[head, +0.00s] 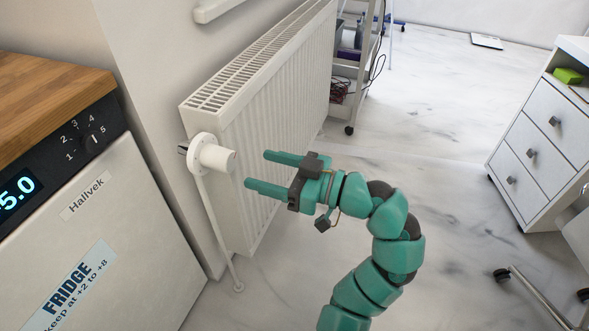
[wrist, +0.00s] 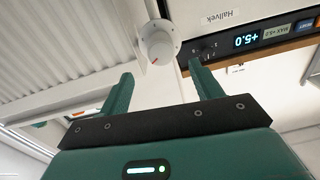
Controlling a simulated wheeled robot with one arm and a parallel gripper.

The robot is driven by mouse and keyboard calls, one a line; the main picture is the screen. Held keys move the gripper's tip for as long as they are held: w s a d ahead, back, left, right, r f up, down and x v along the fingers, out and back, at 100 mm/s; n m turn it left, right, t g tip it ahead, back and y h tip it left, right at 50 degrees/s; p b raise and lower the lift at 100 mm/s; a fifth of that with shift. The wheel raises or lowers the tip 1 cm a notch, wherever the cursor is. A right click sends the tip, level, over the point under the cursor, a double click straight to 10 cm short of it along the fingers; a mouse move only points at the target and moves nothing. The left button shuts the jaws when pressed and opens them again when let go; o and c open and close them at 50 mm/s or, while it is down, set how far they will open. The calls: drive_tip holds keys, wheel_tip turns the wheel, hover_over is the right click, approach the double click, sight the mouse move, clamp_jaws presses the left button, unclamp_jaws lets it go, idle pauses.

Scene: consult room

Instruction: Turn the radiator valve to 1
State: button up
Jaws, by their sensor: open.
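The radiator valve (head: 215,157) is a white knob with a round white collar on the left end of the white radiator (head: 262,110). In the wrist view the valve knob (wrist: 155,47) shows its end face with a red mark, ahead of the fingers. The numbers on the collar are too small to read. My gripper (head: 256,171) is open and empty, a short way to the right of the knob, its two green fingers pointing at it. In the wrist view the fingers (wrist: 157,85) are spread, with the knob beyond and between them, not touching.
A fridge (head: 110,215) with a numbered dial and wooden top stands close on the left. A pipe (head: 215,230) runs from the valve to the floor. A shelf cart (head: 355,65) stands behind the radiator, and a white drawer unit (head: 545,140) at the right. The floor (head: 440,150) between is clear.

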drive_tip(key=v, duration=0.5)
idle(0.6)
